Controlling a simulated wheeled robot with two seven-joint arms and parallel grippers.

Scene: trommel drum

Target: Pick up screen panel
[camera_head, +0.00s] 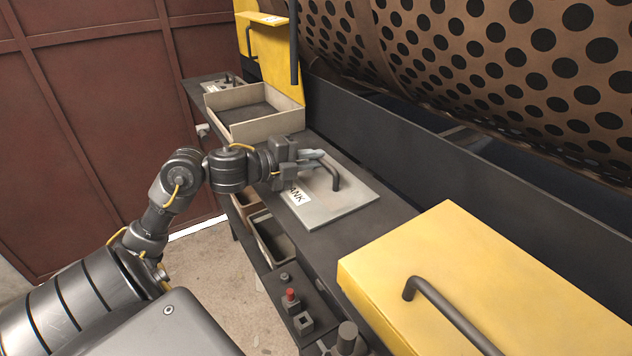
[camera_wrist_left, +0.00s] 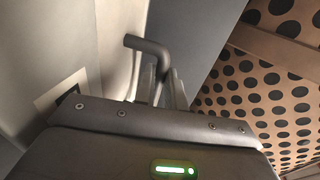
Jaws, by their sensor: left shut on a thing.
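The screen panel (camera_head: 340,205) is a flat light-grey plate with a dark bent bar handle (camera_head: 333,178) and a white label ending in "ANK". It lies flat along the dark ledge, and I cannot tell whether it is slightly raised. My left gripper (camera_head: 318,160) reaches over the panel from the left and is shut on the handle. In the left wrist view the fingers (camera_wrist_left: 162,88) close around the handle (camera_wrist_left: 148,46), with the pale panel (camera_wrist_left: 112,40) behind. The gripper body hides part of the label. My right gripper is not in view.
A beige open tray (camera_head: 262,120) stands on the ledge beyond my gripper. A yellow cover (camera_head: 450,280) with a bar handle sits nearer, at the right. The perforated drum (camera_head: 520,70) is behind the dark side wall (camera_head: 440,150). A red button (camera_head: 291,295) is below the ledge.

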